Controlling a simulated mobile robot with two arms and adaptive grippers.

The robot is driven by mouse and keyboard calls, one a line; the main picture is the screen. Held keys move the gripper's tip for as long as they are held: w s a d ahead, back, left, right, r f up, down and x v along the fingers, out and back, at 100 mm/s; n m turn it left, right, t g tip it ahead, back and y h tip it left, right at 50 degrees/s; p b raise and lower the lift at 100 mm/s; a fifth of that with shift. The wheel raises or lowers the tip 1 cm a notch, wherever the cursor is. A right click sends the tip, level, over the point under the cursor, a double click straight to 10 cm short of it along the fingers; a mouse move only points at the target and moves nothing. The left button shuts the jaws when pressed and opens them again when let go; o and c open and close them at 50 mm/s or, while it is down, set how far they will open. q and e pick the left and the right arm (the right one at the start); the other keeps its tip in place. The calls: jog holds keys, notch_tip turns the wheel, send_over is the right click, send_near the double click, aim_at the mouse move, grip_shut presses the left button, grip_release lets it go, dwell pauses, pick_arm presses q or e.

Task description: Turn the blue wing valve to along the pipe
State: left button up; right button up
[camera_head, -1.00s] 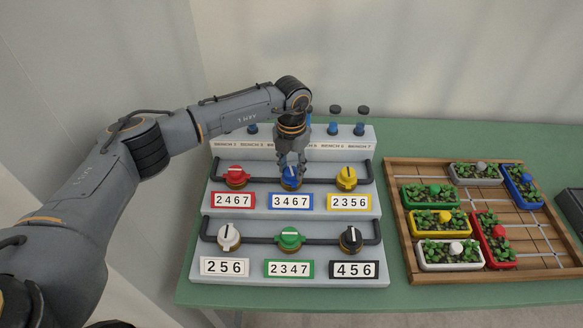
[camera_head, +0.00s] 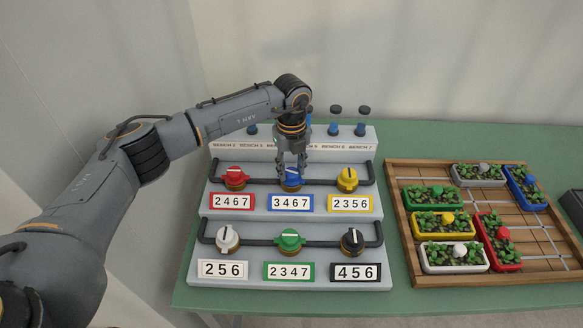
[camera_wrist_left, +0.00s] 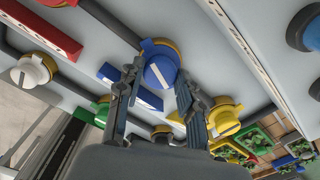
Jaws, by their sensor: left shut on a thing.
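The blue wing valve (camera_head: 292,179) sits in the middle of the upper pipe (camera_head: 263,182), above the label 3467. My left gripper (camera_head: 292,168) reaches down onto it from behind and is shut on it. In the left wrist view, the blue valve (camera_wrist_left: 159,70) shows between the two fingertips (camera_wrist_left: 156,88), with a white line on its face. There the line looks oblique to the pipe (camera_wrist_left: 108,22). In the head view the fingers partly hide the valve, so its exact angle is hard to read. My right gripper is not in view.
White, green (camera_head: 289,240) and black valves sit on the lower pipe. A wooden tray (camera_head: 408,238) with several planters stands to the right on the green table (camera_head: 440,140).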

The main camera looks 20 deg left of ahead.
aim_at(291, 171)
pick_arm(q)
jog(key=shift+n, duration=2)
jog(key=o, duration=1.2)
notch_tip(291, 171, up, 12)
jog(key=shift+r, duration=0.1)
